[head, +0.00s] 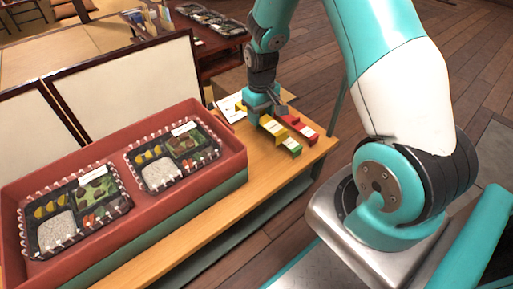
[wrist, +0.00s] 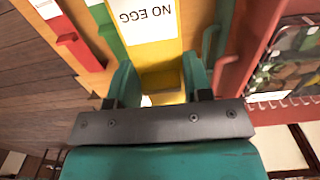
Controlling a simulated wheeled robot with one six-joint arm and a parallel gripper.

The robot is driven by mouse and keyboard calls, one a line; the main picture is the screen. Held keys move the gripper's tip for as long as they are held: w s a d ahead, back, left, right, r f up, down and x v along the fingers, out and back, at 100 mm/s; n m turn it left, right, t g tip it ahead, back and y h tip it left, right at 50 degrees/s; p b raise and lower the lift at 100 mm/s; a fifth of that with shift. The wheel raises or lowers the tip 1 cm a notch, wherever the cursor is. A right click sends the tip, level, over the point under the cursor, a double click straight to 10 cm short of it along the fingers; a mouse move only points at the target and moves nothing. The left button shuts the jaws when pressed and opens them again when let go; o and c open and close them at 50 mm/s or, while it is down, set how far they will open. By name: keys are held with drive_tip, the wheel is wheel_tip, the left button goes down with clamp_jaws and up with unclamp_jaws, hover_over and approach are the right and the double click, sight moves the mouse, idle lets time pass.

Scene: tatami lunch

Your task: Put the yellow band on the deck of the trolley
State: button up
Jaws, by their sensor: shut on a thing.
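The yellow band (wrist: 162,62) carries a white label reading NO EGG and lies between my gripper's (wrist: 158,82) two teal fingers in the wrist view. My gripper (head: 258,110) is shut on it, low over the far end of the wooden counter. A green band (head: 293,148) and a red band (head: 303,127) lie close beside it, both with white labels. They also show at the left of the wrist view, green (wrist: 107,35) and red (wrist: 82,52). In the head view my gripper partly hides the yellow band. I cannot surely pick out the trolley.
A red tray (head: 232,140) with two packed lunch boxes (head: 160,174) (head: 57,222) stands on the wooden counter (head: 205,232), left of my gripper. A white card (head: 231,106) lies behind. Pale screens (head: 130,80) stand at the back. Dark floor lies to the right.

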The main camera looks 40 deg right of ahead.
wheel_tip(320, 180, down, 12)
drive_tip(key=b, duration=0.4)
drive_tip(key=shift+f, duration=0.15)
drive_tip(key=shift+f, duration=0.1)
drive_tip(key=o, duration=0.9)
